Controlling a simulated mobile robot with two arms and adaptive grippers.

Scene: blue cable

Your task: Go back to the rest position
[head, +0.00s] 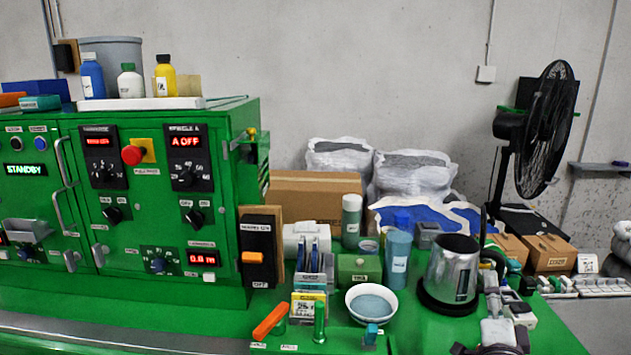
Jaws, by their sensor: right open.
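My right gripper (505,288) rises from the bottom right edge with its fingers pointing up and away, open and with nothing seen between them. It is just right of a metal jug (452,268) on a black base; I cannot tell whether they touch. My left gripper is out of view. No blue cable can be made out.
A green control cabinet (225,145) fills the left. On the green bench stand a white bowl (371,303), a blue-grey cylinder (397,262), an orange-handled lever (270,320) and small boxes. A black fan (545,130) and cartons (548,253) stand behind at right.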

